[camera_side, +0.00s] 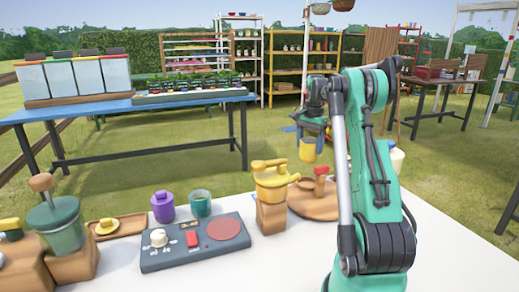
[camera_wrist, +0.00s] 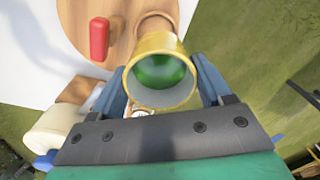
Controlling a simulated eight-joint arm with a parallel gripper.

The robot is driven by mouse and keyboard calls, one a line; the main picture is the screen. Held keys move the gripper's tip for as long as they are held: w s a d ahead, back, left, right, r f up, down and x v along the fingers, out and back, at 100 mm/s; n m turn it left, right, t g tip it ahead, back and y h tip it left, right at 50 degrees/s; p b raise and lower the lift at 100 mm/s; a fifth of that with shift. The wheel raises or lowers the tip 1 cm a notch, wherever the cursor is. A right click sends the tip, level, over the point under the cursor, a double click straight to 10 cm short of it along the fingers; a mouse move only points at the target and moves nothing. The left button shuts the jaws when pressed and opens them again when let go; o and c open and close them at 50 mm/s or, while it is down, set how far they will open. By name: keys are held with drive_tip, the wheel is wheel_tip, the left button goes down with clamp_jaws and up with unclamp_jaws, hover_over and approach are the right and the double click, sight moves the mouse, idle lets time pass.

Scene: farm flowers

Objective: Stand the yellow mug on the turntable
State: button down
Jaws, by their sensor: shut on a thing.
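The yellow mug (camera_side: 307,151) hangs roughly upright below my gripper (camera_side: 313,122) in the side view, beyond the round wooden board. In the wrist view the mug (camera_wrist: 160,44) sits between the two blue-grey fingers of my gripper (camera_wrist: 162,88), which is shut on it. Its open mouth faces the camera, with a round green thing inside. The round wooden board with a red upright handle, which looks like the turntable (camera_side: 312,207), lies on the white table, partly hidden by my arm. The board (camera_wrist: 130,38) shows just past the mug in the wrist view.
A wooden block with a yellow-topped device (camera_side: 271,178) stands left of the board. A grey control box (camera_side: 195,243), purple canister (camera_side: 163,207), teal cup (camera_side: 200,204) and wooden tray (camera_side: 118,228) stand further left. A cream cylinder (camera_wrist: 55,130) is near the gripper.

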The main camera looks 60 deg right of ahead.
drive_tip(key=f, duration=0.8)
drive_tip(key=shift+s+d, duration=0.1)
drive_tip(key=shift+s, duration=0.2)
drive_tip(key=shift+f, duration=0.1)
unclamp_jaws()
